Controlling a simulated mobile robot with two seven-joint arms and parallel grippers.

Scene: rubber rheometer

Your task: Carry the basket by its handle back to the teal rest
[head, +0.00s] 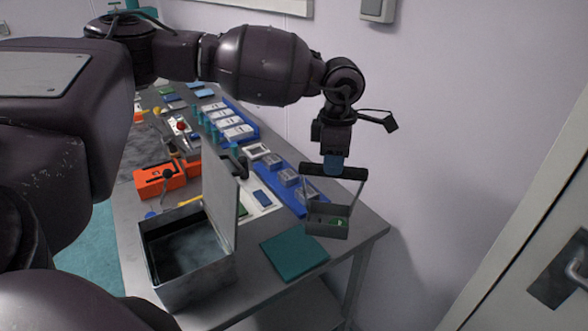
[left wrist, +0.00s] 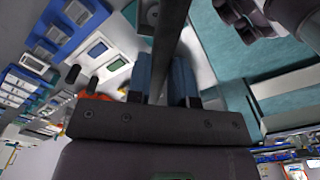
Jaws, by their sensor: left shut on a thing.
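My left gripper (head: 333,167) is shut on the top bar of the basket's handle, above the right end of the table. The small grey basket (head: 326,226) hangs below it, roughly level, with small green pieces inside. The teal rest (head: 294,254) is a flat square pad on the table, to the left of the basket and nearer to me. Its top is bare. In the left wrist view the blue fingertips (left wrist: 163,82) stand on either side of the dark handle bar (left wrist: 170,38). My right gripper is not in view.
A grey metal box (head: 190,258) with its lid raised stands left of the teal rest. Blue trays (head: 285,180) with clear containers run along the wall side. An orange device (head: 158,180) sits farther left. The wall is close behind the basket.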

